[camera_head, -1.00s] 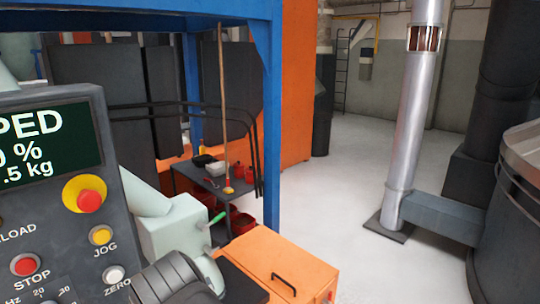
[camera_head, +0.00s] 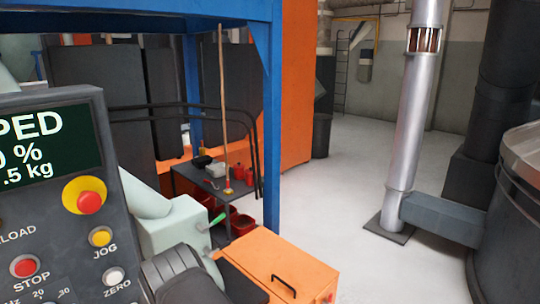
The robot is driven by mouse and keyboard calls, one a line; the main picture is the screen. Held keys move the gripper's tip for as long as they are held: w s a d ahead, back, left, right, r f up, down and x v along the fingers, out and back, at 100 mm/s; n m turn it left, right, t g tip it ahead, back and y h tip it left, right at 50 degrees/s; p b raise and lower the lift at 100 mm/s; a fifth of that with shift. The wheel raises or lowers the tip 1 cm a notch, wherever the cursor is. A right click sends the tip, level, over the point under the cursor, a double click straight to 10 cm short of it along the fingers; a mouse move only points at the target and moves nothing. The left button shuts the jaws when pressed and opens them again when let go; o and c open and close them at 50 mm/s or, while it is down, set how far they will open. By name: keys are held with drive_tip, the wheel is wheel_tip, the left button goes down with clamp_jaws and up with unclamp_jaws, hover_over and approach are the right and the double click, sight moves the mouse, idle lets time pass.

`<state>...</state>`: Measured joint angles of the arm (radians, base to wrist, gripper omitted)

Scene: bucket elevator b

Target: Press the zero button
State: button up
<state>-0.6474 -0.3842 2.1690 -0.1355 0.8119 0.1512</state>
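The zero button (camera_head: 113,276) is a small white round button low on the right side of the dark grey control panel (camera_head: 128,235) at the left of the view. The label ZERO is printed under it. A dark grey, ribbed rounded part (camera_head: 172,270), probably a link of my arm, is just right of the panel's lower edge. My gripper's fingers do not show, so I cannot see where they are relative to the button.
Near the zero button are the yellow jog button (camera_head: 101,236), the red stop button (camera_head: 24,267) and a red emergency stop (camera_head: 89,202) on a yellow ring. An orange box (camera_head: 275,262) with a black handle stands right of the panel. Open floor lies beyond.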

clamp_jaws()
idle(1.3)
